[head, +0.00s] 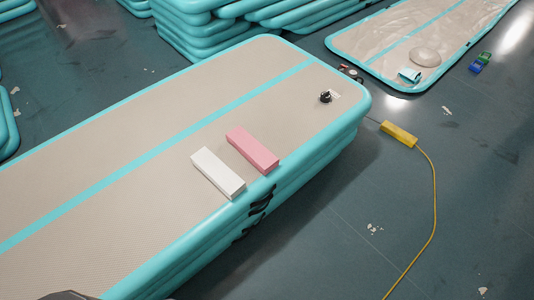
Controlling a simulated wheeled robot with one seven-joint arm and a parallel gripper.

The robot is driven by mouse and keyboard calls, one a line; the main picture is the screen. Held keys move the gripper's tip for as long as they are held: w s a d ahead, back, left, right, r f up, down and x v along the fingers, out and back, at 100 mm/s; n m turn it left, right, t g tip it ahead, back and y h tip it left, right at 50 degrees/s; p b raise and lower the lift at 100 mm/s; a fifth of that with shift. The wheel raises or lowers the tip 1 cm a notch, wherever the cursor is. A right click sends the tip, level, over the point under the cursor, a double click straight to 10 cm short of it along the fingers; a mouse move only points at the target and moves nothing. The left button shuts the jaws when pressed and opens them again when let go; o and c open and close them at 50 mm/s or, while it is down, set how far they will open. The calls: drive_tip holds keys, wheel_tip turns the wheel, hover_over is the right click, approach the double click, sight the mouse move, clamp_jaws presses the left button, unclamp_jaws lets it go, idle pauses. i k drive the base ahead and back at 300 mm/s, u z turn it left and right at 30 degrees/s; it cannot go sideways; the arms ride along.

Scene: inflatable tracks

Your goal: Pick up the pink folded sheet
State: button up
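The pink folded sheet (252,150) is a flat, long block shape. It lies on the grey top of the stacked inflatable track (130,165), near the track's right-hand edge. A white block of similar shape (218,172) lies just to its left, roughly parallel, with a narrow gap between them. Nothing lies on top of the pink sheet. My gripper is not in view. A dark shape at the bottom left edge is cut off, and I cannot tell what it is.
A small black valve (326,97) sits near the track's far corner. Dark handles (260,203) hang on its side. A yellow box (398,134) with a yellow cable (434,205) lies on the floor at right. More tracks (205,30) are stacked behind. The track top around the blocks is mostly clear.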

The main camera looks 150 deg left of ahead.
sight(255, 152)
drive_tip(key=u, duration=4.95)
